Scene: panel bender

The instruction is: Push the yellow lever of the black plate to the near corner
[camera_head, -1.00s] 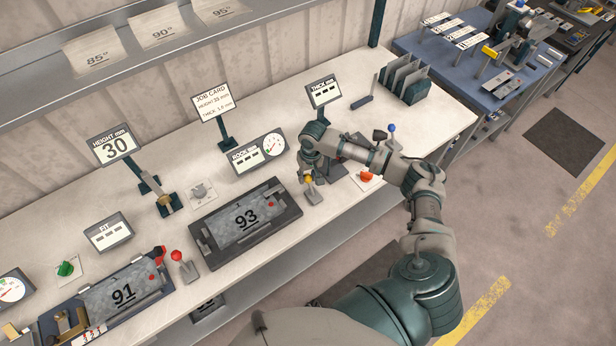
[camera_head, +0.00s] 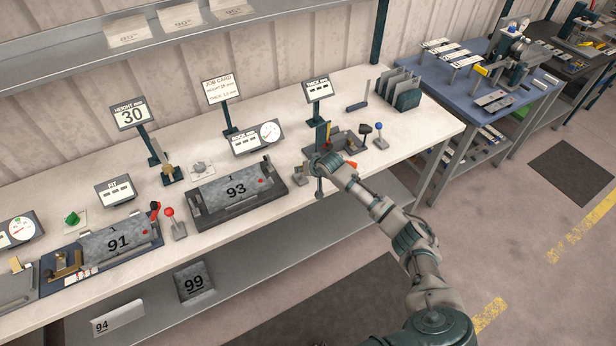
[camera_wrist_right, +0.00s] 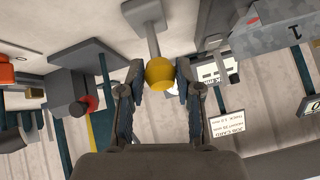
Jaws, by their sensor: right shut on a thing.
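The black plate (camera_head: 197,214) lies on the bench with a grey block marked 93 (camera_head: 236,188) on it. The yellow lever stands just right of the plate; its grey shaft (camera_head: 319,187) shows below my right gripper (camera_head: 319,163). In the right wrist view the lever's yellow ball knob (camera_wrist_right: 159,74) sits between the two fingers, and its grey shaft runs away from it. My right gripper is shut on this knob. The knob is hidden in the head view. My left gripper is not in view.
A red-knobbed lever (camera_head: 169,212) stands left of the black plate, near block 91 (camera_head: 118,241). A blue-knobbed lever (camera_head: 379,127) and a dark fixture (camera_head: 345,143) are behind and right of my gripper. Sign posts line the back. The bench's front edge is close.

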